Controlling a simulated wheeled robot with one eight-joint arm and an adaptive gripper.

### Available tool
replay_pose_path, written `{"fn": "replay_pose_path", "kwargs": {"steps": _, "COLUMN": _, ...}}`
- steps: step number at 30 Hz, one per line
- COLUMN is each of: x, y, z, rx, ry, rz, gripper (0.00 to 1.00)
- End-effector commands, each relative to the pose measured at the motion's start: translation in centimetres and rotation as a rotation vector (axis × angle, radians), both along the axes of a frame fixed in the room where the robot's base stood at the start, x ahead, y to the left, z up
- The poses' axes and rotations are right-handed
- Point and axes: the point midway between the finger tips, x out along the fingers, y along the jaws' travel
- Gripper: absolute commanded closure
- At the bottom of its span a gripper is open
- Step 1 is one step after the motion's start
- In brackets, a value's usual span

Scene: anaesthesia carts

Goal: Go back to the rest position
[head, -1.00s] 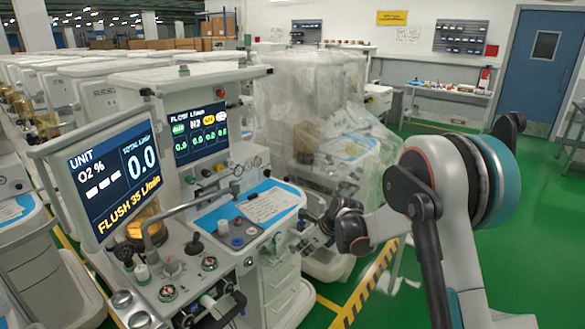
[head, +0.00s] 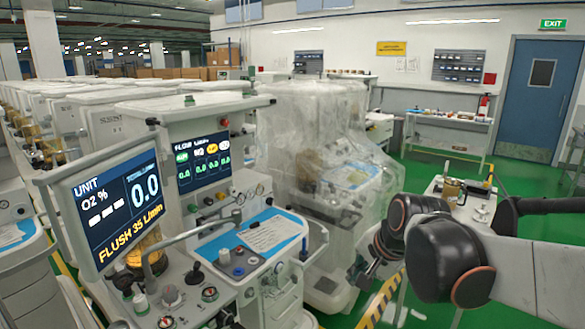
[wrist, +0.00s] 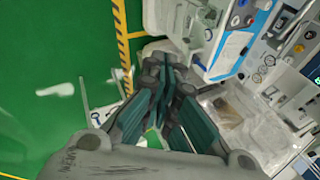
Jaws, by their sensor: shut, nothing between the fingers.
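My gripper shows in the wrist view (wrist: 160,95) with its teal-lined fingers drawn together and nothing between them. In the head view my gripper (head: 362,272) is at the end of my dark folded arm, to the right of the front anaesthesia cart (head: 250,235). It appears apart from the cart, over the gap beside it. The cart has a large tilted monitor (head: 112,205) reading 0.0 and a smaller flow screen (head: 202,158). In the wrist view the cart's blue-edged work surface (wrist: 235,40) lies at the upper right.
A plastic-wrapped cart (head: 330,130) stands behind the gripper. A small white table (head: 468,200) with items is behind my arm at right. A wall bench (head: 450,118) and blue door (head: 537,95) are at the back. Green floor (head: 520,180) is open at the right.

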Motion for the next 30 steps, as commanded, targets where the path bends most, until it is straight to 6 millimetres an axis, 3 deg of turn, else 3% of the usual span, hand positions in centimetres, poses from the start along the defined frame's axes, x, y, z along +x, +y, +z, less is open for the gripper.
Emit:
{"fn": "replay_pose_path", "kwargs": {"steps": 1, "x": -1.7, "y": -0.5, "z": 0.4, "rx": -0.042, "ry": -0.018, "rz": 0.047, "gripper": 1.0}}
{"fn": "replay_pose_path", "kwargs": {"steps": 8, "x": -8.2, "y": -2.5, "z": 1.1, "rx": -0.257, "ry": -0.092, "rz": 0.287, "gripper": 1.0}}
{"fn": "replay_pose_path", "kwargs": {"steps": 15, "x": -14.3, "y": -4.3, "z": 0.1, "rx": -0.482, "ry": -0.149, "rz": 0.529, "gripper": 1.0}}
{"fn": "replay_pose_path", "kwargs": {"steps": 21, "x": -17.2, "y": -5.2, "z": -0.9, "rx": -0.608, "ry": -0.17, "rz": 0.664, "gripper": 1.0}}
{"fn": "replay_pose_path", "kwargs": {"steps": 30, "x": -17.9, "y": -5.5, "z": -1.2, "rx": -0.647, "ry": -0.176, "rz": 0.706, "gripper": 1.0}}
